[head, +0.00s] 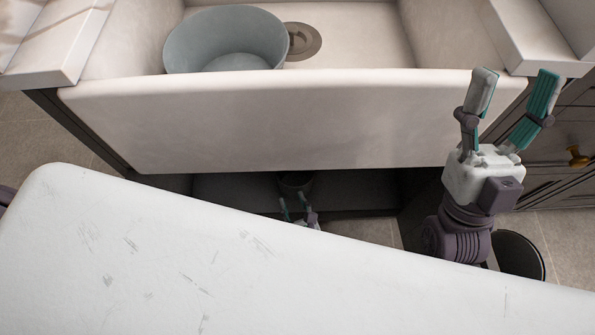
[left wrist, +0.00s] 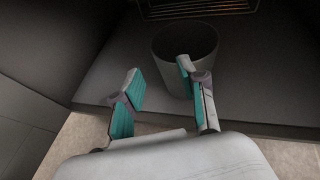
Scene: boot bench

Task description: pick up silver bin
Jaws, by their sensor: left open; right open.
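A grey, round, open-topped bin (head: 295,181) stands in the dark space under the sink; its lower part is hidden in the head view. In the left wrist view the bin (left wrist: 178,43) stands upright on the cabinet floor, and its inside looks empty. My left gripper (head: 294,202) is open and empty in front of the bin. In the left wrist view the right finger of this gripper (left wrist: 157,80) overlaps the bin's front, and the left finger is left of it; I cannot tell if either touches. My right gripper (head: 513,82) is open and empty, raised before the sink's right end.
A white sink (head: 290,125) overhangs the cabinet space. A blue-grey basin (head: 226,35) sits in it beside the drain (head: 303,40). A wire rack (left wrist: 200,9) is behind the bin. Cabinet walls (left wrist: 60,45) bound the space. A dark round object (head: 520,255) is at lower right.

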